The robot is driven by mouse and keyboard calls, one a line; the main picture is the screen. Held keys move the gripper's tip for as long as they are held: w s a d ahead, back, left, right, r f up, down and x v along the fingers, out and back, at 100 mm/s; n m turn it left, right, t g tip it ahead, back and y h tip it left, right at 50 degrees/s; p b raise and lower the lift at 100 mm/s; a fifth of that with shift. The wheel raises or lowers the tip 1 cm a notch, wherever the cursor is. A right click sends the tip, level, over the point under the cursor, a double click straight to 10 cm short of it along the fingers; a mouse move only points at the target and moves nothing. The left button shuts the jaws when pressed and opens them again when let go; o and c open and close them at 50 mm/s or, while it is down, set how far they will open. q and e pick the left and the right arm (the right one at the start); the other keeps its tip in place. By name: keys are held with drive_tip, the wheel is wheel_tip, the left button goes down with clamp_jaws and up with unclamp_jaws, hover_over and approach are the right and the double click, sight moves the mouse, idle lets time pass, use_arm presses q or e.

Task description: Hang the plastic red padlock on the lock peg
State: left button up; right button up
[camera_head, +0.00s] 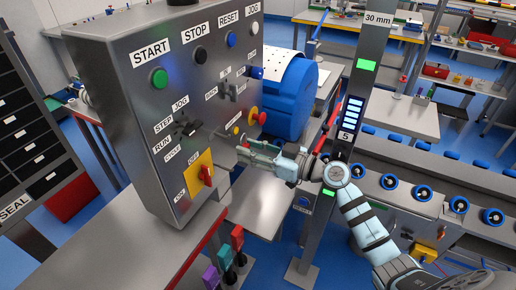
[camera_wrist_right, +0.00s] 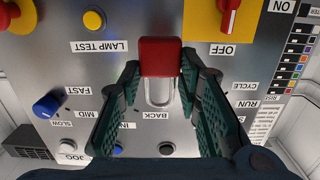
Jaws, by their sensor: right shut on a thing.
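My right gripper (camera_head: 246,152) is in front of the lower right part of the grey control panel (camera_head: 130,105). In the right wrist view its dark green fingers (camera_wrist_right: 160,95) are shut on a padlock with a red body (camera_wrist_right: 160,57) and a pale shackle (camera_wrist_right: 159,92). The shackle lies between the fingers and the red body sticks out beyond them, with the panel face behind. In the head view the padlock is too small to make out. I cannot pick out the lock peg for certain in either view. My left gripper is not in view.
Purple (camera_head: 211,277), teal (camera_head: 225,257) and red (camera_head: 237,238) lock-like pieces stand by the bench edge below. The panel carries a red-and-yellow OFF switch (camera_head: 203,175), knobs and buttons. A grey post (camera_head: 355,110) stands right of the gripper, with a blue drum (camera_head: 290,105) behind.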

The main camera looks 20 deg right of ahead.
drive_tip(key=shift+p+x, duration=0.4)
drive_tip(key=shift+x, duration=1.2)
drive_tip(key=w+a+f+b, duration=0.2)
drive_tip(key=b, duration=0.1)
drive_tip(key=shift+w+a, duration=0.1)
drive_tip(key=shift+w, duration=0.1)
drive_tip(key=shift+a+f, duration=0.1)
drive_tip(key=shift+s+f, duration=0.1)
drive_tip(key=o, duration=1.3)
drive_tip(key=shift+w, duration=0.2)
drive_tip(key=shift+o, duration=1.3)
